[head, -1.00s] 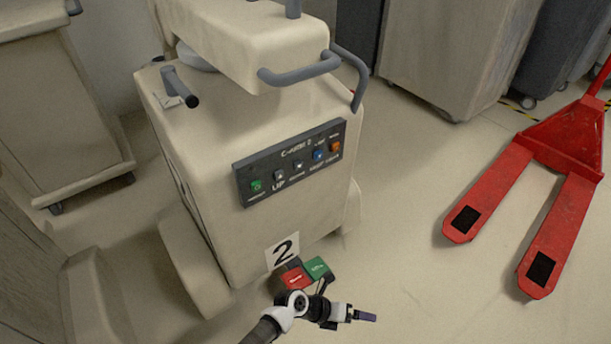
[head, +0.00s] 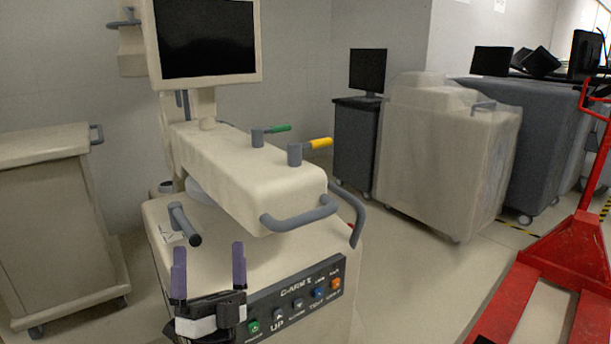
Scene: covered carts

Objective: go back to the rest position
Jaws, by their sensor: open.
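My gripper (head: 209,268) is in the lower left middle of the head view. Its two purple fingers point up and stand well apart, with nothing between them. It shows in front of the beige C-arm cart (head: 335,270) and covers the left end of the cart's dark control panel (head: 318,288). I cannot tell how far it is from the panel. The panel has several coloured buttons. Most of my arm is out of view.
The cart carries a monitor (head: 205,42), grey handles (head: 300,214) and green (head: 281,128) and yellow (head: 321,143) levers. A beige cabinet (head: 50,230) stands at left. Covered carts (head: 450,150) stand behind at right. A red pallet jack (head: 560,260) is at right. Bare floor (head: 425,290) lies between.

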